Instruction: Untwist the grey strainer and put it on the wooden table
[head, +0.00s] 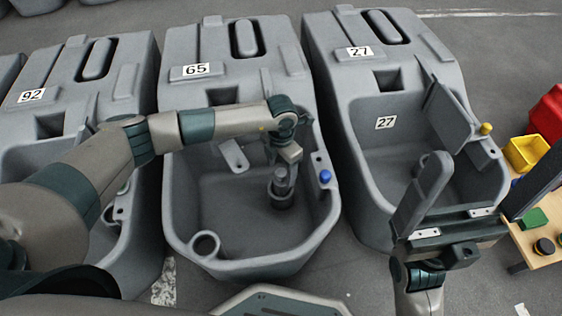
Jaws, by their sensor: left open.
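The grey strainer (281,201) stands upright on the floor of the tank numbered 65 (220,240), towards its right side. My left gripper (284,180) points down into this tank, open, with its fingers at the top of the strainer. The fingers partly hide the strainer, and I cannot tell whether they touch it. My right gripper (492,165) is open and empty in front of the tank numbered 27, its fingers wide apart. The wooden table (537,262) is at the right edge, partly hidden by the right gripper.
Tank 27 (375,200) and tank 92 (30,130) flank tank 65. A blue knob (325,177) sits on the rim of tank 65. A yellow bin (522,153), a red bin (550,113), a green block (534,219) and black round pieces (544,247) are at the right.

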